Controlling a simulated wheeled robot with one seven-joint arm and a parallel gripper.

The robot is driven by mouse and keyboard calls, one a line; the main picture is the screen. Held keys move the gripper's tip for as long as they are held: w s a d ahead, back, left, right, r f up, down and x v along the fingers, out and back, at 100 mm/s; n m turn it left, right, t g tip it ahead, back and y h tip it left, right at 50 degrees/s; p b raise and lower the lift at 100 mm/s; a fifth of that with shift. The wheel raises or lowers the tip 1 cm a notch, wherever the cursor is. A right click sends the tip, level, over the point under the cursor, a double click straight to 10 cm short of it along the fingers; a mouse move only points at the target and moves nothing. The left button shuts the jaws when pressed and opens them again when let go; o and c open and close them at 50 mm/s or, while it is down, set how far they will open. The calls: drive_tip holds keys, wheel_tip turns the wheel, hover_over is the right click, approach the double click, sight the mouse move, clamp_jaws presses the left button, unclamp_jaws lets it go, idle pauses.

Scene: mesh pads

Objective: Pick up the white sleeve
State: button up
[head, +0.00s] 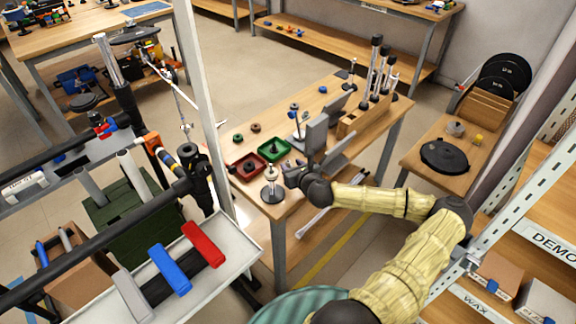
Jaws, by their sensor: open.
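A small pale, whitish piece (271,173) sits around an upright post on a round base (272,193) near the front edge of the middle table. It looks like the white sleeve, but it is too small to be certain. My gripper (289,168) is open, just right of this post and low over the table. I see no object held in it. Its fingers are small and dark here, so the exact gap to the pale piece cannot be told.
A red tray (235,171) and a green tray (284,151) lie left of and behind my gripper. Grey upright plates (317,132) stand close behind it. A wooden block with tall posts (352,122) is farther back. A white frame post (205,100) rises left of the table.

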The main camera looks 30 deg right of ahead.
sight(289, 163)
drive_tip(key=shift+f+x, duration=0.15)
drive_tip(key=shift+x, duration=1.15)
drive_tip(key=shift+f+x, duration=0.15)
drive_tip(key=shift+x, duration=1.15)
drive_tip(key=shift+s+d, duration=0.1)
drive_tip(key=shift+d, duration=0.05)
drive_tip(key=shift+c, duration=0.4)
clamp_jaws()
